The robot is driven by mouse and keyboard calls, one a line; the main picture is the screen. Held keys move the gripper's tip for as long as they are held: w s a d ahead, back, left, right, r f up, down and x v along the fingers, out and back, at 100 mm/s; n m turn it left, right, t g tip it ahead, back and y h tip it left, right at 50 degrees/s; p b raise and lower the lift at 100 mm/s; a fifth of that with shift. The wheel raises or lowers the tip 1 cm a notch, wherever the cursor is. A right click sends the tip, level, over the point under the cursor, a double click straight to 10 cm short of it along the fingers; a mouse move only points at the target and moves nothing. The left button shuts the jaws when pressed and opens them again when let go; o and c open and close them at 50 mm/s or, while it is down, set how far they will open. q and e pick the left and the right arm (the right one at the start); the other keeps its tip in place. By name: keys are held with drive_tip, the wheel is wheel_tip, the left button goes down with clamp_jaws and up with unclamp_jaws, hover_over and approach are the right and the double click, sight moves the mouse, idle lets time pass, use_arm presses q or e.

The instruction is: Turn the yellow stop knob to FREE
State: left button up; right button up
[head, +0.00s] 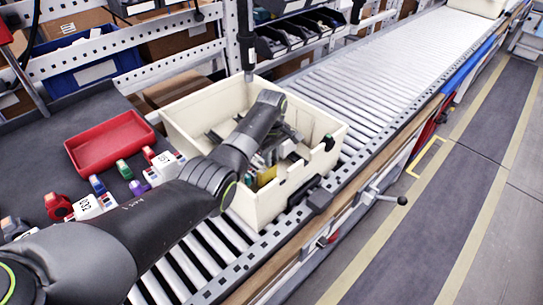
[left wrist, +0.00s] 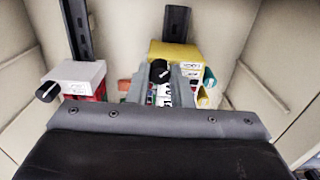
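My left arm reaches over a cream bin, and my left gripper (head: 281,135) is low over the bin's contents, partly hidden by the arm. A dark hanging bar (head: 247,40) stands behind the bin in the head view. My right gripper is not in view.
The cream bin (head: 195,105) stands on a roller conveyor (head: 375,68). A red tray (head: 108,142) and several small coloured items lie on the dark bench at left. Shelves with bins stand behind. A lever (head: 388,198) juts from the conveyor's side. The right floor is clear.

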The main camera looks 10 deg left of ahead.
use_arm(q)
drive_tip(key=shift+r+m+p, duration=0.1)
drive_tip(key=shift+m+p, duration=0.2)
clamp_jaws()
drive_tip(key=shift+m, duration=0.3)
drive_tip(key=shift+m+p, duration=0.75)
drive_tip(key=shift+m, duration=0.45)
drive_tip(key=m+p, duration=0.1)
drive_tip(key=m, duration=0.4)
drive_tip(key=m+p, duration=0.1)
drive_tip(key=m, duration=0.3)
drive_tip(key=shift+m, duration=0.4)
drive_tip(key=m, duration=0.4)
drive_tip(key=shift+m, duration=0.4)
drive_tip(key=o, duration=0.9)
unclamp_jaws()
drive_tip(key=shift+c, duration=0.2)
